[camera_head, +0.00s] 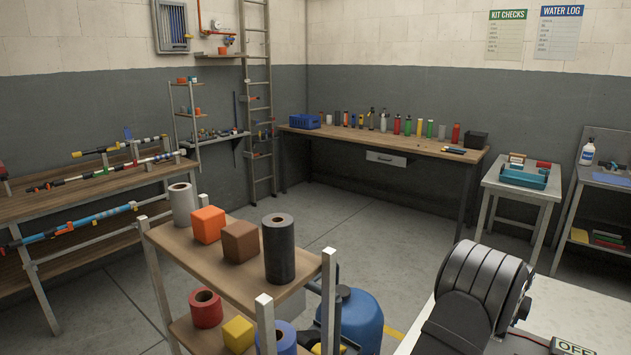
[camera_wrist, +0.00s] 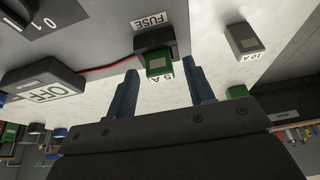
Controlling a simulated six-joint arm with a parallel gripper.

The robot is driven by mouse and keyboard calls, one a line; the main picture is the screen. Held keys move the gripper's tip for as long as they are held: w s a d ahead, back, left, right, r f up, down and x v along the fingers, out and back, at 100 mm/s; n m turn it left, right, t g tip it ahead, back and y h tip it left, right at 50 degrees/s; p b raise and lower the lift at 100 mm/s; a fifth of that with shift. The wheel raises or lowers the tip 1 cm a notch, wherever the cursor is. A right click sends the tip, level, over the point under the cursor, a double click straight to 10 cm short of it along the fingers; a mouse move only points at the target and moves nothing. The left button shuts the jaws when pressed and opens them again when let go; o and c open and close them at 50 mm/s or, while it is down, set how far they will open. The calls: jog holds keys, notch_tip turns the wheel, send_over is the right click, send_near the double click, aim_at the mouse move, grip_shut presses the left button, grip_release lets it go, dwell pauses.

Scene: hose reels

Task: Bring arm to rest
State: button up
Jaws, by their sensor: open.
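My gripper (camera_wrist: 160,71) is open in the wrist view, with its two blue fingers spread apart. A green fuse piece (camera_wrist: 159,64) sits in a dark holder marked FUSE, and appears between the fingertips in the picture. I cannot tell how far beyond the tips it is; no contact shows. My arm's dark, rounded segment (camera_head: 482,285) shows at the lower right of the head view. The gripper itself is not visible in the head view.
An OFF sign (camera_wrist: 45,90) and a rotary switch (camera_wrist: 22,12) are at left. A shelf rack (camera_head: 182,248) stands left of my arm. Open floor (camera_head: 345,232) lies behind.

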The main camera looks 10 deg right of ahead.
jog(key=shift+w+d+f, duration=0.1)
jog(key=shift+w+d, duration=0.05)
notch_tip(320, 180, up, 4)
jog(key=shift+f, duration=0.15)
jog(key=s+d+r, duration=0.2)
jog(key=s+r, duration=0.5)
jog(key=s, duration=0.4)
jog(key=s+a+f, duration=0.1)
jog(key=s+a, duration=0.4)
jog(key=a, duration=0.5)
jog(key=s+a+f, duration=0.1)
jog(key=s+a, duration=0.5)
jog(key=a, duration=0.4)
jog(key=shift+w+a+f, duration=0.1)
jog(key=shift+w+f, duration=0.4)
jog(key=shift+w, duration=0.35)
jog(key=shift+w+a+f, duration=0.15)
jog(key=shift+w+f, duration=0.3)
jog(key=shift+w, duration=0.4)
jog(key=shift+w+a+f, duration=0.1)
jog(key=shift+w+f, duration=0.4)
jog(key=shift+w, duration=0.35)
